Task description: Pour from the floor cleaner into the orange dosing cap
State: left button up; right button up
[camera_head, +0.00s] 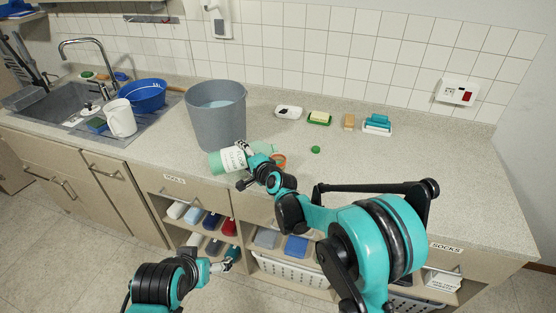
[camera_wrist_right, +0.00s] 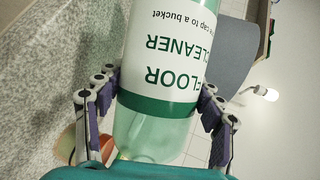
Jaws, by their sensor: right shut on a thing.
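The floor cleaner (camera_head: 228,161) is a clear green bottle with a white label, tipped well over on its side at the counter's front. My right gripper (camera_head: 247,166) is shut around it. In the right wrist view, the bottle (camera_wrist_right: 160,75) sits between both fingers (camera_wrist_right: 157,115), its label upside down. Its neck is hidden, so I cannot tell whether liquid flows. The orange dosing cap (camera_head: 279,160) stands on the counter just right of my right gripper, partly hidden by it; an orange patch also shows at the lower left of the wrist view. My left gripper (camera_head: 213,266) is low, before the shelves; its opening is unclear.
A grey bucket (camera_head: 216,116) stands close behind the bottle. A small green cap (camera_head: 315,149) lies to the right. A white jug (camera_head: 121,118) and blue basin (camera_head: 147,94) are by the sink. The counter's right side is clear.

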jog(key=shift+r+m, duration=0.3)
jog(key=shift+r, duration=0.15)
dwell(0.8)
